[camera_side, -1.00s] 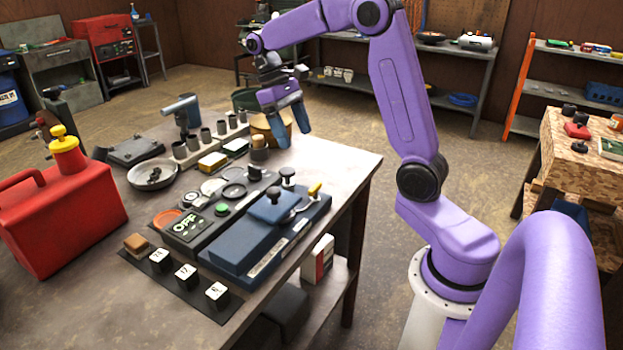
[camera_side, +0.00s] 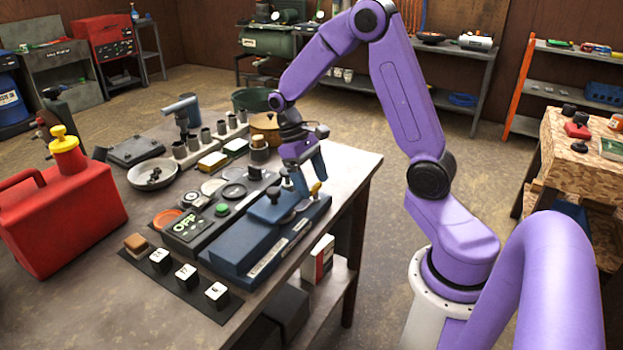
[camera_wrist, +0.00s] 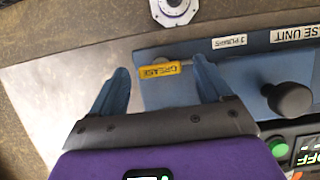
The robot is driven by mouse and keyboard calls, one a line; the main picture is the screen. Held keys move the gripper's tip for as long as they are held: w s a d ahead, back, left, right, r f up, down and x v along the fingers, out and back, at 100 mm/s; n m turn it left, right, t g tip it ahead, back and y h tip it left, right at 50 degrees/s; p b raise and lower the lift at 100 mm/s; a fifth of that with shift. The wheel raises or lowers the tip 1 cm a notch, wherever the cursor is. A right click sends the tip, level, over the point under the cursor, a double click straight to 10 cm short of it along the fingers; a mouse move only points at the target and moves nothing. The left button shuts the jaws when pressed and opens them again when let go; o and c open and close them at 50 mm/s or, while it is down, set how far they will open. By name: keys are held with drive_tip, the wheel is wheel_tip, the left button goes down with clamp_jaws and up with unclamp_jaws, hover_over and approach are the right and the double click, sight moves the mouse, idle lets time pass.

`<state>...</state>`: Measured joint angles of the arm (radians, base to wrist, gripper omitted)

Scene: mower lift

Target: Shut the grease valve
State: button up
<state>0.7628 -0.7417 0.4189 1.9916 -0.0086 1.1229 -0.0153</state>
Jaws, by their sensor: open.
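The grease valve's yellow lever (camera_wrist: 159,72), lettered GREASE, lies near one end of the blue grease unit (camera_wrist: 172,93). In the side view the lever (camera_side: 316,188) shows as a small yellow bit at the far end of the blue unit (camera_side: 262,240). My gripper (camera_side: 303,186) is open and points down over that end. In the wrist view my gripper (camera_wrist: 162,70) has one blue finger on each side of the lever, with gaps visible. I cannot tell how far above the lever the fingertips are.
A black knob (camera_wrist: 290,98) stands on the unit beside the right finger. A green button (camera_wrist: 278,147) and an OFF display (camera_side: 187,225) are close by. The table's right edge is clear.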

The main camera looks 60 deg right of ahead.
drive_tip(key=c, duration=1.1)
drive_tip(key=shift+o, duration=0.3)
drive_tip(key=m+y, duration=0.1)
drive_tip(key=m, duration=0.3)
drive_tip(key=shift+d+m+y, duration=0.2)
drive_tip(key=shift+m+y, duration=0.1)
drive_tip(key=shift+y, duration=0.1)
drive_tip(key=m, duration=0.2)
drive_tip(key=m+t+y, duration=0.1)
drive_tip(key=m, duration=0.1)
drive_tip(key=shift+s+d+m, duration=0.15)
drive_tip(key=shift+m, duration=0.15)
drive_tip(key=m+t, duration=0.1)
drive_tip(key=m, duration=0.1)
drive_tip(key=m+y, duration=0.1)
drive_tip(key=m, duration=0.1)
drive_tip(key=shift+s+d+m+t, duration=0.15)
drive_tip(key=shift+m+t, duration=0.15)
drive_tip(key=shift+t, duration=0.1)
drive_tip(key=shift+s+m+t+y, duration=0.15)
drive_tip(key=shift+m+t, duration=0.25)
drive_tip(key=shift+m, duration=0.65)
drive_tip(key=shift+m+t+y, duration=0.15)
drive_tip(key=shift+m+t, duration=0.25)
drive_tip(key=shift+m, duration=0.65)
